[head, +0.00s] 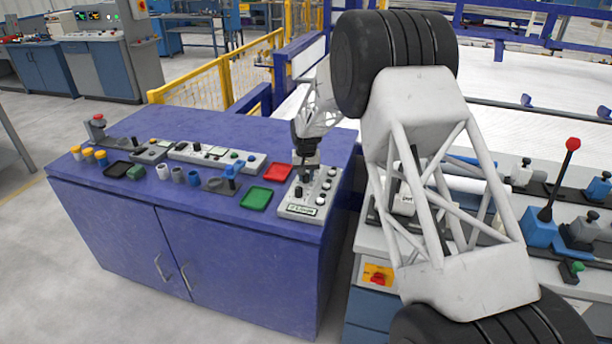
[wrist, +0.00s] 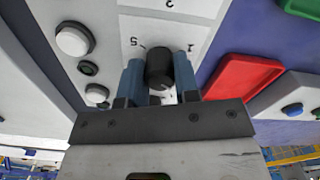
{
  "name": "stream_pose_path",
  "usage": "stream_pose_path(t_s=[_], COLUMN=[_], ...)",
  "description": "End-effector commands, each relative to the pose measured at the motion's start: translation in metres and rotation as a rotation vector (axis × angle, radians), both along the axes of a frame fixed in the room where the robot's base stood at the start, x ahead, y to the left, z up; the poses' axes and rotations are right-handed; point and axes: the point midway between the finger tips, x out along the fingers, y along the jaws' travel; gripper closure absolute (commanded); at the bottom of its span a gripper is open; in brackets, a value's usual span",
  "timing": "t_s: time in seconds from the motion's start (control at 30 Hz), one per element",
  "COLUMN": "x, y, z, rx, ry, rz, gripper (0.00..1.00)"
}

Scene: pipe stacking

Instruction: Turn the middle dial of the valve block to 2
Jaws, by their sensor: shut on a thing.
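The valve block (head: 300,211) is a light grey panel at the right end of the blue cabinet, with dark knobs and several round white buttons. My gripper (head: 305,165) reaches down over its far part. In the wrist view my gripper (wrist: 159,78) has its two blue fingers closed on either side of a black dial (wrist: 159,63). Printed marks surround this dial, one like a 5 or 2 at its upper left and one like a 1 at its upper right. The pointer is not clear, so I cannot tell its setting. I cannot tell whether this is the middle dial.
A red tray (head: 278,171) and a green tray (head: 257,198) lie left of the block. A long grey control panel (head: 216,155), blue fittings and small cups fill the cabinet top (head: 120,195) further left. A white button (wrist: 74,39) stands near the fingers.

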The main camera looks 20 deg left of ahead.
Motion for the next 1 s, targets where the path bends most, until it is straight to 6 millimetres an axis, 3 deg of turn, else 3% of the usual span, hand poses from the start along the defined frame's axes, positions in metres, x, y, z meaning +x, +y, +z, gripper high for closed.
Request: stream_pose_path(t_s=[0.23,0.27,0.4,0.77,1.0], x=[0.0,0.0,0.0,0.0,0.0], y=[0.0,0.0,0.0,0.0,0.0], z=[0.0,0.0,0.0,0.002,0.018], rx=[0.0,0.0,0.0,0.0,0.001], ry=[0.0,0.0,0.0,0.0,-0.002], rz=[0.001,0.001,0.001,0.001,0.001], gripper=[0.94,0.68,0.46,0.45,0.45])
